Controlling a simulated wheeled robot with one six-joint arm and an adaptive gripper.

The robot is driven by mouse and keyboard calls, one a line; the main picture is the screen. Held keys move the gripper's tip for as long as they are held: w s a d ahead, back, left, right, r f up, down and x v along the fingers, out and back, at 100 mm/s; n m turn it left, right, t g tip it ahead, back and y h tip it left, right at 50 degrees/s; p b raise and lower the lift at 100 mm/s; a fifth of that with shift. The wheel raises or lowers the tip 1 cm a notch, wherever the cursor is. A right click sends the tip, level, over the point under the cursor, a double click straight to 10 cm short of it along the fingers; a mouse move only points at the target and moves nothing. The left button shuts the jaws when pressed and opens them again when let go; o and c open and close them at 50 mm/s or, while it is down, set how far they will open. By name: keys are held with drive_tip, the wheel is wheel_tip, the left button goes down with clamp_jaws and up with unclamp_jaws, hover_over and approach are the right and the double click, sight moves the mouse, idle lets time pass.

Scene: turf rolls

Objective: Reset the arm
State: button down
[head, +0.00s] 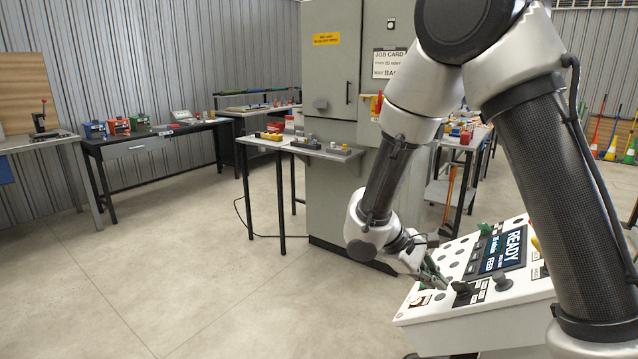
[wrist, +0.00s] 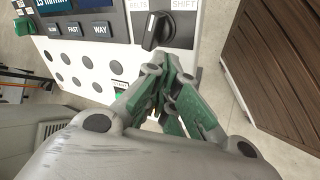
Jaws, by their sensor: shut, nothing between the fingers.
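My gripper (wrist: 172,75) is shut and empty in the wrist view, its green fingers together just in front of a white control panel (wrist: 110,45). In the head view my arm bends down to the gripper (head: 432,277), which is over the left part of the panel (head: 475,322). A black selector knob (wrist: 153,31) marked BELTS and SHIFT sits just beyond the fingertips in the wrist view. I cannot tell whether the fingers touch it. The panel's screen (head: 503,249) reads READY and FEED. The fingers hide part of the panel.
A tall grey cabinet (head: 330,100) stands behind the arm, with a small table (head: 300,148) of parts before it. Benches (head: 150,140) line the left wall. Brown slatted boards (wrist: 275,60) lie right of the panel in the wrist view. The floor at left (head: 150,250) is clear.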

drive_tip(key=s+d+r+m+t+y, duration=0.2)
drive_tip(key=s+d+r+m+y, duration=0.2)
drive_tip(key=s+r, duration=0.5)
drive_tip(key=s+d+r+m+t+y, duration=0.2)
drive_tip(key=s+d+r+m+y, duration=0.2)
drive_tip(key=r, duration=0.8)
drive_tip(key=s+d, duration=0.2)
drive_tip(key=s, duration=0.2)
drive_tip(key=shift+s+m+y, duration=0.3)
drive_tip(key=shift+s+m, duration=0.1)
